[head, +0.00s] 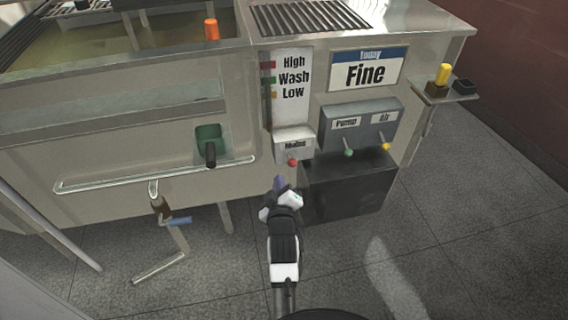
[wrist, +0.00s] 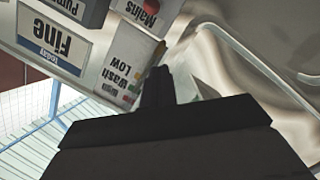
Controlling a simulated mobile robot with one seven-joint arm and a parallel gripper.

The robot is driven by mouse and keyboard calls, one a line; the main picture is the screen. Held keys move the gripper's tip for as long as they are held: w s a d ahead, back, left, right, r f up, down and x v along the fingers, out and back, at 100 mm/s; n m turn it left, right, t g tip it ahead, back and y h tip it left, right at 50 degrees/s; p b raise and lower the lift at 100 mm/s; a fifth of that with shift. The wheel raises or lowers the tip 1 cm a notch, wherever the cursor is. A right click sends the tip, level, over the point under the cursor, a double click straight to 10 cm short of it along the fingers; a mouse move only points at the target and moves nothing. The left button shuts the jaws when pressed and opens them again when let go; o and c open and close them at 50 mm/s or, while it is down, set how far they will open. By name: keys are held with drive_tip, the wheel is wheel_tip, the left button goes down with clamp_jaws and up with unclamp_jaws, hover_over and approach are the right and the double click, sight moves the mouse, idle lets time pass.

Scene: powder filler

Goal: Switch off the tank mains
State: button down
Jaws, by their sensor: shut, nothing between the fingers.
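The mains box (head: 294,145) is a small pale box labelled "Mains" on the front of the tank panel. Its red knob (head: 292,162) sticks out at the lower edge. In the wrist view, which is upside down, the mains box (wrist: 136,10) and its red knob (wrist: 151,6) show at the top edge. My gripper (head: 279,184) is shut and empty, just below and slightly left of the red knob in the head view, apart from it in that picture. The shut fingers (wrist: 157,86) also show in the wrist view. I cannot tell the switch setting.
Right of the mains is a grey box (head: 362,122) with a green-knobbed Pump lever (head: 348,152) and a yellow-knobbed Air lever (head: 386,146). A dark block (head: 350,188) stands below. A green fitting with a black handle (head: 210,154) and a long rail (head: 110,183) are left.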

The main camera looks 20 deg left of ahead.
sight(291, 161)
drive_tip(key=w+a+f+p, duration=0.1)
drive_tip(key=w+f, duration=0.3)
drive_tip(key=w, duration=0.6)
drive_tip(key=shift+w+a, duration=0.35)
drive_tip(key=shift+a, duration=0.1)
drive_tip(key=shift+a+f, duration=0.1)
drive_tip(key=shift+f, duration=0.2)
drive_tip(key=shift+s+f+t+b, duration=0.1)
drive_tip(key=shift+t+b, duration=0.2)
drive_tip(key=shift+b, duration=0.45)
